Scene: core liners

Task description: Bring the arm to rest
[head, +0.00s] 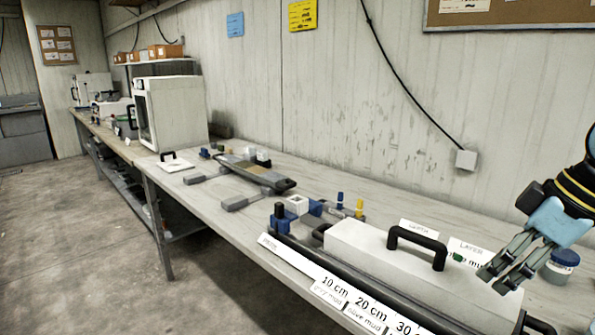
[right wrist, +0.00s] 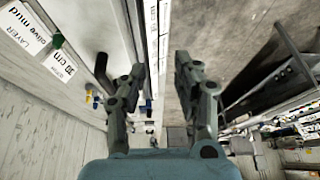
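My right gripper (head: 494,281) comes in from the right edge of the head view. It is over the right end of a long white box lid (head: 375,253) with a black handle, to the right of that handle. In the right wrist view its two fingers (right wrist: 160,66) stand apart with nothing between them, so it is open and empty. Bench edge and floor show beyond the fingers there. My left gripper is not in view.
A jar with a blue lid (head: 562,265) stands close behind my right gripper. A ruler strip (head: 345,300) with depth labels runs along the bench's front edge. A grey tray (head: 250,172) and a white oven-like cabinet (head: 172,112) are further left. The floor (head: 75,230) is clear.

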